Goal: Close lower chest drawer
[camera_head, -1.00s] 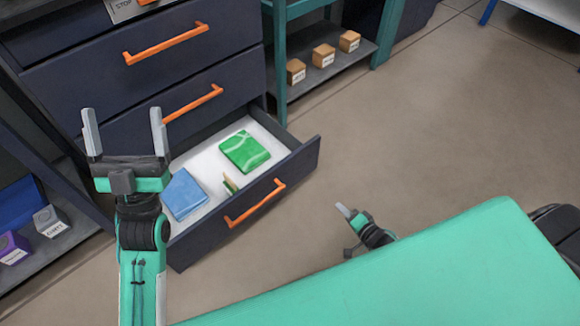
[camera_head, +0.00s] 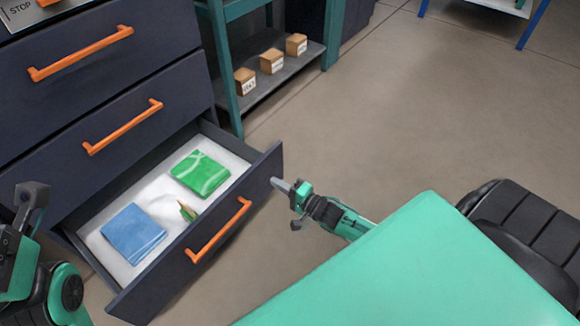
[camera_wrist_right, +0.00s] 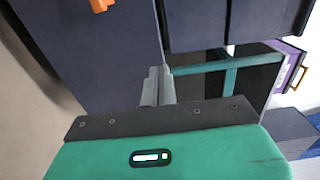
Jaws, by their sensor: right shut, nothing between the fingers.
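The lower chest drawer (camera_head: 232,223) is pulled out, its dark front and orange handle (camera_head: 219,230) facing me. A blue cloth-like item (camera_head: 133,232) and a green one (camera_head: 200,174) lie on its white floor. My right gripper (camera_head: 277,184) is shut and empty, with its fingertips close to the right end of the drawer front. In the right wrist view the shut fingers (camera_wrist_right: 158,74) are by the edge of a dark panel (camera_wrist_right: 90,50) with an orange handle; I cannot tell whether they touch.
The upper drawers (camera_head: 90,120) look shut. The floor (camera_head: 390,120) to the right is clear.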

